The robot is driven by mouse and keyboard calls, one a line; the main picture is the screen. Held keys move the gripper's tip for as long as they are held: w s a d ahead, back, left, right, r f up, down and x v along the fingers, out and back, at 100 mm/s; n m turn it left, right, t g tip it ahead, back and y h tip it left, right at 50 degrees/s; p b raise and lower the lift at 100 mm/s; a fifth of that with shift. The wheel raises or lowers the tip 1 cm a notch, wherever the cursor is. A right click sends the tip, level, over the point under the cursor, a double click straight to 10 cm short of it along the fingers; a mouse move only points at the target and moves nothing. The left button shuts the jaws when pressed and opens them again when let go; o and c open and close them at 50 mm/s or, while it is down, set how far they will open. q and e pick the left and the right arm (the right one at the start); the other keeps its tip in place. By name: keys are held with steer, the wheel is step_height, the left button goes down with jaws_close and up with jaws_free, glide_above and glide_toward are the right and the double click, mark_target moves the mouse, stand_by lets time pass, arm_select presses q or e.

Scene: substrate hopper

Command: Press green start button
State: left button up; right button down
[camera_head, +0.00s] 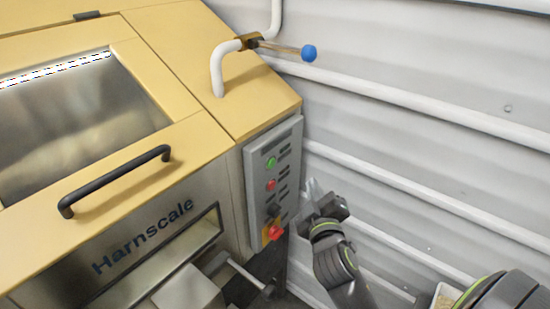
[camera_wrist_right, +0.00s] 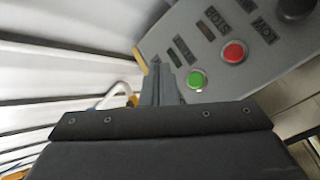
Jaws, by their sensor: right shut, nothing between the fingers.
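The green start button (camera_head: 271,162) is at the top of a grey control panel (camera_head: 256,178) on the hopper's side. A red button (camera_head: 271,184) sits below it. My right gripper (camera_head: 312,190) is just right of the panel, with its fingers shut and empty. In the right wrist view, the shut fingertips (camera_wrist_right: 160,78) are beside the green button (camera_wrist_right: 197,79), to its left in the picture. Whether they touch the panel I cannot tell, but they are not over the button. The red button (camera_wrist_right: 234,52) is further right there. My left gripper is not in view.
A black knob (camera_head: 273,210) and a red emergency-stop knob (camera_head: 275,232) are lower on the panel. The hopper (camera_head: 190,75) fills the left, with a black handle (camera_head: 115,180). A blue-tipped lever (camera_head: 309,53) sticks out above. A ribbed pale wall with pipes stands at right.

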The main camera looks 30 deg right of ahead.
mark_target(272, 164)
steer(key=shift+s+r, duration=0.1)
steer(key=shift+r, duration=0.2)
steer(key=w+a+b, duration=0.1)
steer(key=w+a, duration=0.2)
steer(key=w, duration=0.5)
steer(key=shift+a, duration=0.25)
steer(key=shift+w, duration=0.25)
stand_by(1.8)
steer(key=shift+w+a, duration=0.15)
steer(key=shift+w, duration=0.1)
